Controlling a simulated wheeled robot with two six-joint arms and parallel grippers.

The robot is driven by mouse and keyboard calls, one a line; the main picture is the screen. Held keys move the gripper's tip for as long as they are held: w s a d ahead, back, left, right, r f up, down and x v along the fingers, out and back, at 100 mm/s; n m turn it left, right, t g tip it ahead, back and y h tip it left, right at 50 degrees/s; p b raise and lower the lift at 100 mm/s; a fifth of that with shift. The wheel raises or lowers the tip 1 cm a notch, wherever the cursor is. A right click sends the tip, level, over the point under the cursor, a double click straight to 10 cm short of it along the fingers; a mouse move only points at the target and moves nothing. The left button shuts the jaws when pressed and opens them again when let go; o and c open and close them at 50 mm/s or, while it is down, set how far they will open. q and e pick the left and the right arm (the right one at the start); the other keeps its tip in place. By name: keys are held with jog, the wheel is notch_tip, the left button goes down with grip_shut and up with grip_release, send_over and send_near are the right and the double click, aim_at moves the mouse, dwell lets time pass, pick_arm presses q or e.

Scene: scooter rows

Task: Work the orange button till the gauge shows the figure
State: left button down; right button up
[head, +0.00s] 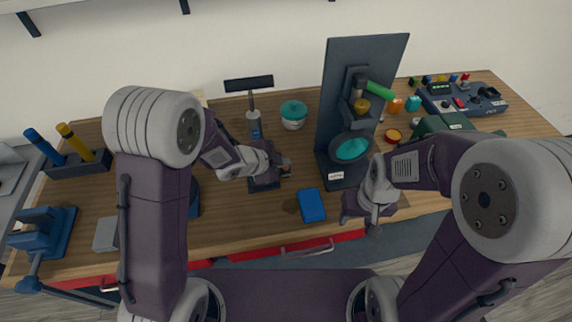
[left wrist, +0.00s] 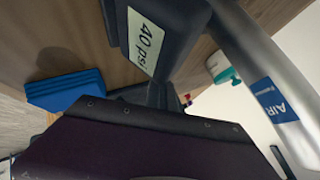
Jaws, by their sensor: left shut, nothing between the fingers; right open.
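A floor pump (head: 254,125) with a black T-handle stands on the bench; its grey barrel, with a blue AIR label, crosses the left wrist view (left wrist: 272,92). A white label (left wrist: 143,42) reading "40 psi" is on a dark block (left wrist: 180,22) beside it. My left gripper (head: 285,166) is shut and empty, low over the dark pump base (head: 264,186). I cannot make out the orange button or the gauge's reading; the gripper and arm cover much of that spot. My right gripper (head: 374,224) is open and empty at the bench's front edge.
A blue block (head: 311,205) lies right of the pump base. A teal-lidded jar (head: 293,114) stands behind. A tall dark panel stand (head: 348,60) with a green-handled tool is to the right. A control box (head: 461,98) stands at the far right.

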aim_at(283, 169)
pick_arm(q)
jog(key=shift+a, duration=0.1)
dwell(0.6)
jog(key=shift+w+r+p, duration=0.1)
jog(key=shift+r+p, duration=0.4)
jog(key=shift+p, duration=0.15)
jog(key=shift+a+r+p, duration=0.15)
jog(key=shift+r+p, duration=0.3)
notch_tip(283, 169, up, 5)
jog(key=p, duration=0.4)
jog(key=shift+p, duration=0.35)
